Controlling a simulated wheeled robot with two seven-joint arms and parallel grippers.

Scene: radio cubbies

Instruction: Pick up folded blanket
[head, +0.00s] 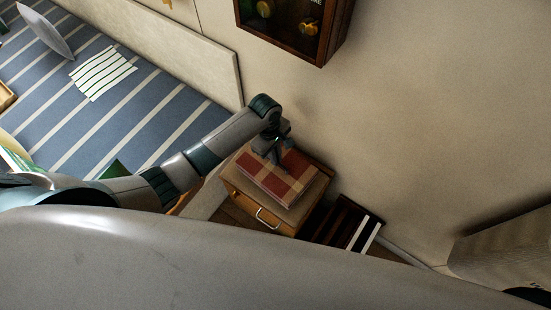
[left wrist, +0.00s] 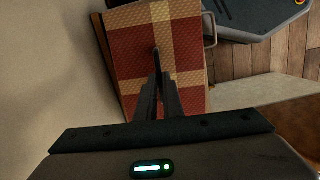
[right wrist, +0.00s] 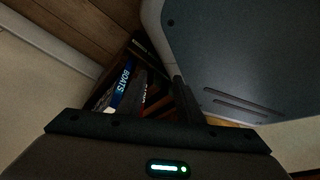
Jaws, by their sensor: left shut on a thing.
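The folded blanket (head: 285,182), in red and tan plaid, lies flat on a small wooden nightstand (head: 240,190). It fills much of the left wrist view (left wrist: 185,90). My left gripper (head: 277,157) points down at the blanket's upper side in the head view. In the left wrist view its fingers (left wrist: 157,62) are close together over the plaid cloth, shut on the blanket. How much cloth is between the tips is hidden. My right gripper (right wrist: 181,90) shows only as dark fingers in its own wrist view, away from the blanket; its opening is unclear.
A beige wall (head: 420,110) stands beside the nightstand, with a dark wooden cubby (head: 295,25) on it. A striped bed (head: 120,110) lies to the left. A dark crate (head: 343,225) stands on the floor right of the nightstand. Books (right wrist: 122,85) show in the right wrist view.

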